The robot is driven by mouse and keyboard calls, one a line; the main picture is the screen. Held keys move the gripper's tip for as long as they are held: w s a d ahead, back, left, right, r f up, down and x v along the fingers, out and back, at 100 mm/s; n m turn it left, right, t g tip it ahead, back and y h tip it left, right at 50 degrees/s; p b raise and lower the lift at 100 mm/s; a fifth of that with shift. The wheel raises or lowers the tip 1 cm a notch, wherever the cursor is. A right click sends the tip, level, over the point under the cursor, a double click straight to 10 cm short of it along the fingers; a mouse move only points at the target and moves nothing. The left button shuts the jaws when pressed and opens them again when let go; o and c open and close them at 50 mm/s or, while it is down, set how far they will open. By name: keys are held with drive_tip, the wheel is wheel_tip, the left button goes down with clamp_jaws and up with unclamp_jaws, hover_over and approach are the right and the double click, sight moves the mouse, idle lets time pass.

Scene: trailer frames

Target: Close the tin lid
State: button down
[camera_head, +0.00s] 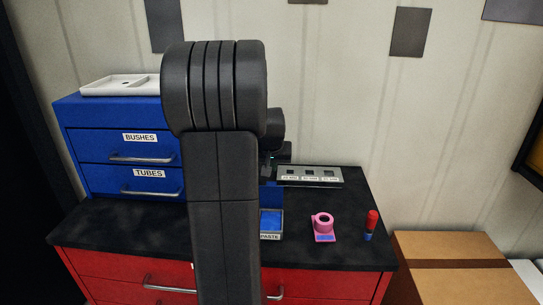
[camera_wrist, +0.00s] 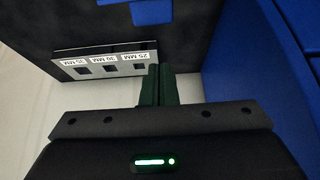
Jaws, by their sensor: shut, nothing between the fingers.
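The tin (camera_head: 270,223) is a small blue box labelled PASTE near the front of the black worktop, just right of my arm, which hides its left part. A blue upright piece (camera_head: 269,196) stands at its back edge and looks like the raised lid. In the wrist view, a blue piece (camera_wrist: 151,11) at the top edge looks like part of the tin or lid; I cannot tell which. My gripper (camera_wrist: 161,72) is shut and empty, with its dark green fingers together, apart from that blue piece. In the head view my arm mostly hides the gripper.
A blue drawer cabinet (camera_head: 125,160) stands left, with a white tray (camera_head: 115,86) on top. A gauge plate with square holes (camera_head: 310,177) is at the back.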

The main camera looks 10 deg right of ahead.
sight(271, 195)
drive_tip(key=s, duration=0.2)
drive_tip(key=s+a, duration=0.1)
drive_tip(key=shift+s+f+p, duration=0.3)
drive_tip(key=shift+s+f, duration=0.1)
drive_tip(key=shift+s+d+f+b, duration=0.1)
drive_tip(key=shift+d+b, duration=0.05)
drive_tip(key=shift+b, duration=0.2)
